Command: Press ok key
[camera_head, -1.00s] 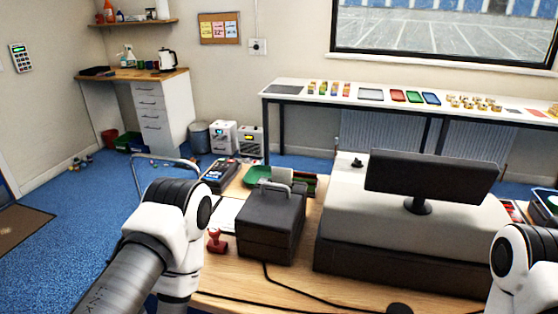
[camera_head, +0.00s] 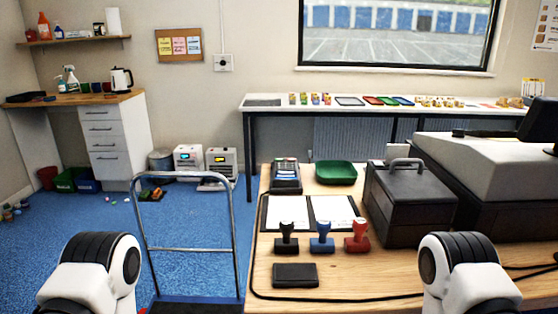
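A dark card terminal (camera_head: 286,176) with a small screen and keys stands at the back left of the wooden desk (camera_head: 262,268). Its keys are too small to read, so I cannot pick out an ok key. Two white machines with small lit screens, a blue-screened one (camera_head: 188,161) and a yellow-screened one (camera_head: 221,163), stand on the floor against the back wall. Only white and black joints of my two arms show, at the lower left and lower right. Neither gripper is in view.
On the desk are a green tray (camera_head: 336,173), an open clipboard (camera_head: 334,212), black (camera_head: 286,239), blue (camera_head: 322,238) and red (camera_head: 357,236) stamps, an ink pad (camera_head: 295,275) and a black cash box (camera_head: 408,205). A metal-railed trolley (camera_head: 192,249) stands left of the desk.

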